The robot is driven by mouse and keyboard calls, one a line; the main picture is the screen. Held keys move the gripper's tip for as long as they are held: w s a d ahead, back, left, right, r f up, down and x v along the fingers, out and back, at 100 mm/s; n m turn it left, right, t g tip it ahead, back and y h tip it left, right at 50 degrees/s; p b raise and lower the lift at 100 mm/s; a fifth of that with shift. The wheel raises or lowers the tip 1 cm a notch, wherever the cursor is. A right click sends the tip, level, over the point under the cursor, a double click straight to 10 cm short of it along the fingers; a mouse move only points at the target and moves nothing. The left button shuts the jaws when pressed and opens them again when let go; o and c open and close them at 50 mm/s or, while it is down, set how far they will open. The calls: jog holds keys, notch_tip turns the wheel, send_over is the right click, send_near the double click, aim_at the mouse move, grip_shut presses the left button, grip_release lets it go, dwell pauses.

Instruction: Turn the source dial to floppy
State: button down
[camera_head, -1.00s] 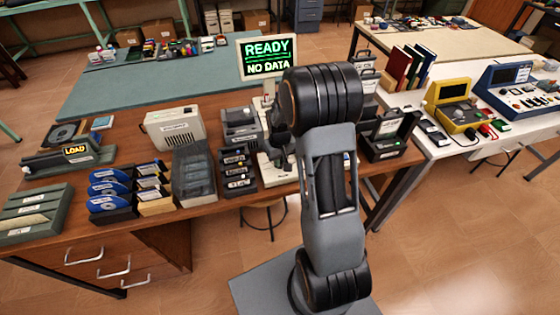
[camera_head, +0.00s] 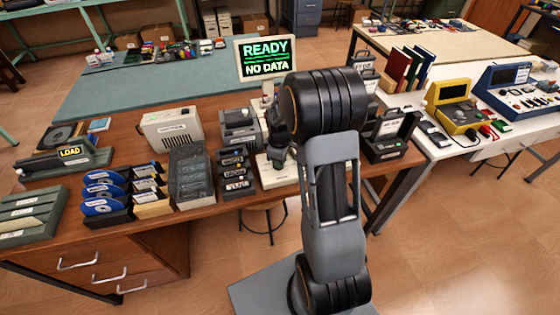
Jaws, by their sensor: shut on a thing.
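My gripper (camera_head: 277,160) is a dark shape pointing down at this base, partly behind my arm. It is shut on what appears to be the dial, though the fingertips are not clear. Several blue floppy disks (camera_head: 101,191) stand in holders at the left of the desk.
A box showing "LOAD" (camera_head: 70,153) is at the desk's left. A clear-lidded case (camera_head: 191,180), a dark cartridge rack (camera_head: 236,173) and a grey drive unit (camera_head: 240,128) stand left of my gripper. A black open box (camera_head: 391,135) is to the right.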

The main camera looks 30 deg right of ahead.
jog(key=shift+n, duration=0.5)
jog(key=c, duration=1.1)
grip_release()
jog(key=shift+r, duration=0.1)
notch_tip(320, 180, up, 14)
jog(key=shift+f, duration=0.2)
